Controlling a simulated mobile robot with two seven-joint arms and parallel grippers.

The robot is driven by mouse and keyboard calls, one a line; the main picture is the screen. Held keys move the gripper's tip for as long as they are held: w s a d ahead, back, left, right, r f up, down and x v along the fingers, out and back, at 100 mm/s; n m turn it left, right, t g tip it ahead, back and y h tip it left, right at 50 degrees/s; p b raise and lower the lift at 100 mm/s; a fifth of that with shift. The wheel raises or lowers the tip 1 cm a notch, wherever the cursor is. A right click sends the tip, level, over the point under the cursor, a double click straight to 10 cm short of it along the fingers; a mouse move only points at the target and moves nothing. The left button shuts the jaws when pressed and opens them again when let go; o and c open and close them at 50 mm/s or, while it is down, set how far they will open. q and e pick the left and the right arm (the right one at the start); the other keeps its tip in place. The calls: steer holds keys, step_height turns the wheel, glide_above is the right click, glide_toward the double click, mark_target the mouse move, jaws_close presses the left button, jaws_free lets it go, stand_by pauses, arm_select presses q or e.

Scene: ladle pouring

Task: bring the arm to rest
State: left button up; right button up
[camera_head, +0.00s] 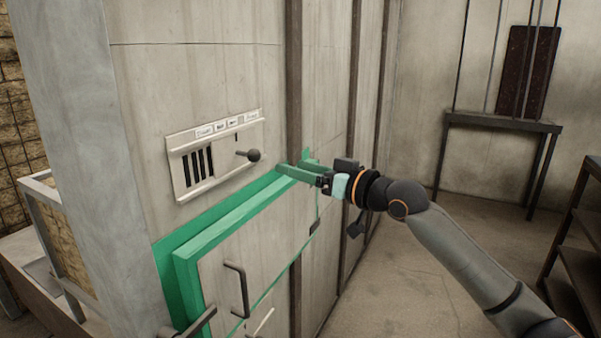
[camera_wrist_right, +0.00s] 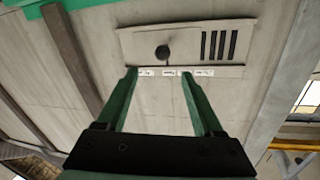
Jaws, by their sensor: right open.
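My right arm comes in from the lower right in the head view. Its right gripper (camera_head: 296,167) has two green fingers spread apart with nothing between them. The fingers point left toward the grey wall cabinet, near a black-knobbed lever (camera_head: 253,155) on a pale slotted panel (camera_head: 190,178). The fingertips look apart from the knob, to its right. In the right wrist view, the open fingers (camera_wrist_right: 159,76) frame the black knob (camera_wrist_right: 162,52) beyond them, with the panel (camera_wrist_right: 135,42) behind it. My left gripper is not in view.
Below the panel, a green-framed door (camera_head: 215,235) with a dark handle (camera_head: 238,288) stands out from the cabinet. A narrow table (camera_head: 500,122) stands at the back right, and a dark shelf rack (camera_head: 585,240) at the right edge. Open floor (camera_head: 410,290) lies between.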

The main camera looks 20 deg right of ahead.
steer(key=shift+s, duration=0.1)
stand_by(0.4)
steer(key=s+a+f+g+h+p, duration=0.1)
steer(key=s+a+f, duration=0.15)
steer(key=f, duration=0.75)
steer(key=s+a+f+g, duration=0.1)
steer(key=s+a+f, duration=0.15)
steer(key=f, duration=0.75)
steer(key=s+a+f+g+h+p, duration=0.1)
steer(key=s+a+f, duration=0.15)
steer(key=f, duration=0.75)
steer(key=s+a+f+g+h+p, duration=0.1)
steer(key=s+f+g, duration=0.1)
steer(key=s+f, duration=0.7)
steer(key=s+f+m+g+h, duration=0.1)
steer(key=s+f+h, duration=0.1)
steer(key=s+f, duration=0.6)
steer(key=s, duration=0.7)
steer(key=shift+s+a+f+g+p, duration=0.25)
steer(key=shift+a+f+g+p, duration=0.1)
steer(key=shift+g+p, duration=0.05)
